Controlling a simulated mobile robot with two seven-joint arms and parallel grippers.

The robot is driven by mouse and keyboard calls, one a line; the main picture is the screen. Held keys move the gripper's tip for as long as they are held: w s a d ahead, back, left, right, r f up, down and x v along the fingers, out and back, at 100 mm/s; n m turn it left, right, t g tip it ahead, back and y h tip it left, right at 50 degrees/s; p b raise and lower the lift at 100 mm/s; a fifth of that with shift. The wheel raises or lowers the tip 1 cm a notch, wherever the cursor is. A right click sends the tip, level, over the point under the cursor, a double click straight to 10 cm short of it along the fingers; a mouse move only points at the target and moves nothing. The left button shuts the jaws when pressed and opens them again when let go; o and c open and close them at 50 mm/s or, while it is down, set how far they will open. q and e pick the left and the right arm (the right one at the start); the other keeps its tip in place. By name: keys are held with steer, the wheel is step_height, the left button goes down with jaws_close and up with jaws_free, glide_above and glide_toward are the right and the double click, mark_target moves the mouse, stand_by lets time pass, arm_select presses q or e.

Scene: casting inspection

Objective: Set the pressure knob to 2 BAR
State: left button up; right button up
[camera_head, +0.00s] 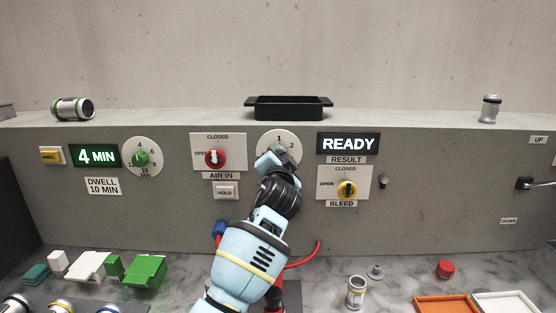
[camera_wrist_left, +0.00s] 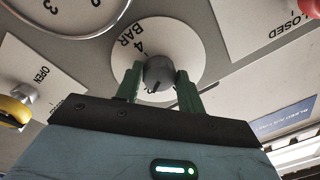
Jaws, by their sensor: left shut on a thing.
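The pressure dial (camera_head: 279,137) is a round pale plate on the grey panel, with 1 and 2 showing at its top in the head view. In the wrist view the dial plate (camera_wrist_left: 192,42) shows 4 and BAR. The dark grey round pressure knob (camera_wrist_left: 159,70) sits at its middle, with a small mark on its near side; I cannot tell which number it points to. My left gripper (camera_head: 273,158) covers the knob in the head view. In the wrist view its green fingers (camera_wrist_left: 159,82) are shut on the knob from both sides. My right gripper is not in view.
A READY display (camera_head: 348,144) is beside the dial. A black tray (camera_head: 288,108) stands on the ledge above. Several parts lie on the bench below.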

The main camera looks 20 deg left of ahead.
arm_select(q)
steer(key=o, duration=1)
steer(key=shift+c, duration=0.2)
steer(key=v, duration=0.8)
steer(key=shift+f, duration=0.1)
